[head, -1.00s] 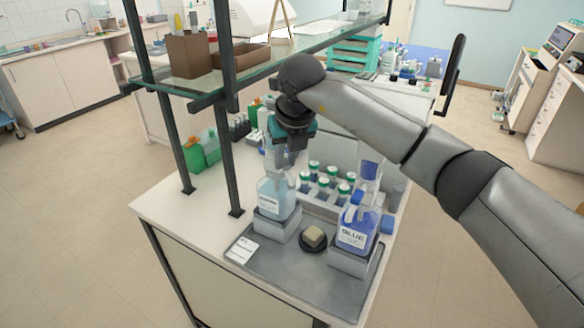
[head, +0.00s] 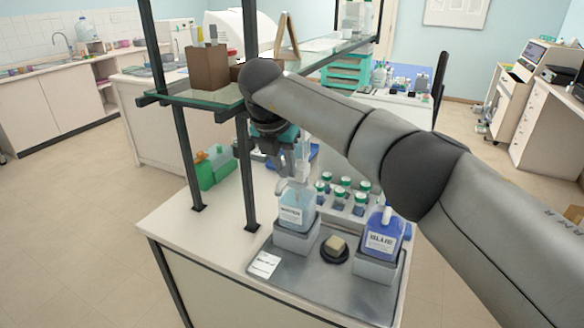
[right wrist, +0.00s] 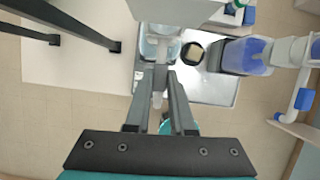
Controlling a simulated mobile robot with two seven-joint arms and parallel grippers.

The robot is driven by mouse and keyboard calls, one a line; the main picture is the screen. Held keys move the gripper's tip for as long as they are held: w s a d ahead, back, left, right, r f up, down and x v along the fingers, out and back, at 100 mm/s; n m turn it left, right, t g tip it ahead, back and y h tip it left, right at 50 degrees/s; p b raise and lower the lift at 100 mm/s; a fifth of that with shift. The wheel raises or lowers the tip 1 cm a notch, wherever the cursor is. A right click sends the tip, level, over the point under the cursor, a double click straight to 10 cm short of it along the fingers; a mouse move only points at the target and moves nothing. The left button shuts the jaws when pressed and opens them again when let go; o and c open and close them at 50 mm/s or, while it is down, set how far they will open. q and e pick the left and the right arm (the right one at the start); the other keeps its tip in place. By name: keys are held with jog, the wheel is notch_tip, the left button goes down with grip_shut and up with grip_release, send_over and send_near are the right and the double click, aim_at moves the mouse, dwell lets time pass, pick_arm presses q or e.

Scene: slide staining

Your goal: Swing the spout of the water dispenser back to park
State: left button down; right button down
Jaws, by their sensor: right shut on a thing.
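The water dispenser (head: 296,206) is a clear bottle of pale blue liquid with a white label, upright on a grey block. It also shows in the right wrist view (right wrist: 150,48), partly hidden by a pale block and my fingers. My right gripper (head: 301,172) is at the dispenser's top, shut on its pale spout; the spout (right wrist: 157,98) lies between the two fingers in the right wrist view (right wrist: 160,70). The spout's exact direction is hard to tell in the head view. My left gripper is not in view.
A bottle labelled BLUE (head: 381,238) stands on a block to the right, its top hidden by my arm. A dark round dish (head: 335,257) with a beige block sits between them on the metal tray (head: 330,290). Several green-capped jars (head: 345,190) stand behind. A shelf post (head: 246,180) is close left.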

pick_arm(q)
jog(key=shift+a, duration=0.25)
pick_arm(e)
jog(key=shift+w+a+m, duration=0.15)
jog(key=shift+a+m, duration=0.05)
jog(key=shift+m, duration=0.2)
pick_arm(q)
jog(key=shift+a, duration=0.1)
pick_arm(e)
jog(key=c, duration=0.8)
grip_release()
jog(key=shift+o, duration=0.2)
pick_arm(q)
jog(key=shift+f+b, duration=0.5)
pick_arm(e)
jog(key=v, duration=1.5)
jog(key=shift+a, duration=0.3)
jog(key=shift+r, duration=0.1)
